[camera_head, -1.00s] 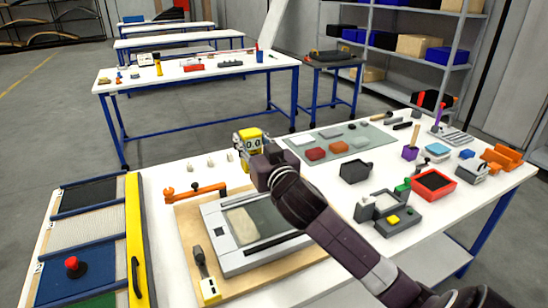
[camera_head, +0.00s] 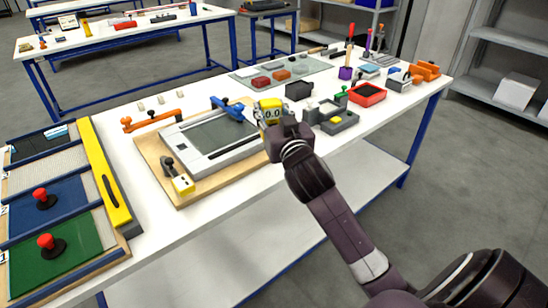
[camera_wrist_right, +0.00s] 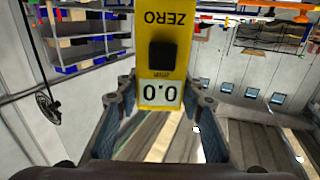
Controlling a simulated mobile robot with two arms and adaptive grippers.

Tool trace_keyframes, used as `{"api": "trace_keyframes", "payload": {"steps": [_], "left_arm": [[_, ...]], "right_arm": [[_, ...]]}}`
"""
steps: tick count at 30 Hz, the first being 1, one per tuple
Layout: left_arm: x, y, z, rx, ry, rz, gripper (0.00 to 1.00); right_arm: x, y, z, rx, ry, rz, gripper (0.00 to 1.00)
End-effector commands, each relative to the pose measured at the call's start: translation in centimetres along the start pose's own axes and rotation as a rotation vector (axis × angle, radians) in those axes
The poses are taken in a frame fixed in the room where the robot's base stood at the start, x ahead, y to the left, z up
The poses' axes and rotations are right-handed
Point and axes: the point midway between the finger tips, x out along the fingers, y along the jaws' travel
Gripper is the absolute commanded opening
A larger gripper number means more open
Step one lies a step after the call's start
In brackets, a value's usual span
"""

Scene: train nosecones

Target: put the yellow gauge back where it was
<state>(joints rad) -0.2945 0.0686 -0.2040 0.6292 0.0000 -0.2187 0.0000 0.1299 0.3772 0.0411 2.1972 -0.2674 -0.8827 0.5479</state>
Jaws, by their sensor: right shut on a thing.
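The yellow gauge (camera_head: 270,106) is held by my right gripper (camera_head: 275,119) above the table, near the right corner of the wooden board. In the right wrist view the yellow gauge (camera_wrist_right: 164,50) sits between the two fingers of my right gripper (camera_wrist_right: 158,100); its display reads 0.0 and the word ZERO appears upside down. My left gripper is not in view.
A black bin (camera_head: 298,91), a grey fixture (camera_head: 338,121) and a red tray (camera_head: 367,94) stand to the right.

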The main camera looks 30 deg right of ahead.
Motion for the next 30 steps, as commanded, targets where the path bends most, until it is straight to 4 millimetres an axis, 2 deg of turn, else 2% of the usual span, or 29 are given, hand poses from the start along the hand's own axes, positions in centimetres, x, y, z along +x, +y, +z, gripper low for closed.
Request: {"api": "trace_keyframes", "payload": {"steps": [1, 3, 9, 14, 22, 30], "left_arm": [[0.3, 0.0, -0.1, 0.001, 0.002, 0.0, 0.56], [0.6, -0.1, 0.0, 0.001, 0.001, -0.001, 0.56], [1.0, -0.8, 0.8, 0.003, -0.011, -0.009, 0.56], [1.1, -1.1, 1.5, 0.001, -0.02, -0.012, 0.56], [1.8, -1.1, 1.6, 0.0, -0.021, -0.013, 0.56], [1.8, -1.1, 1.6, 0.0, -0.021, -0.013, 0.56]], "right_arm": [[0.0, 0.0, 1.8, -0.002, -0.005, 0.0, 0.01], [0.0, 0.0, 3.7, -0.001, -0.005, 0.0, 0.01], [0.0, 0.0, 7.7, 0.0, -0.001, -0.001, 0.01], [0.0, 0.0, 8.9, 0.001, 0.003, -0.001, 0.01], [0.0, 0.0, 12.7, 0.0, 0.0, 0.0, 0.01], [0.0, 0.0, 13.1, 0.0, 0.004, -0.001, 0.01]]}}
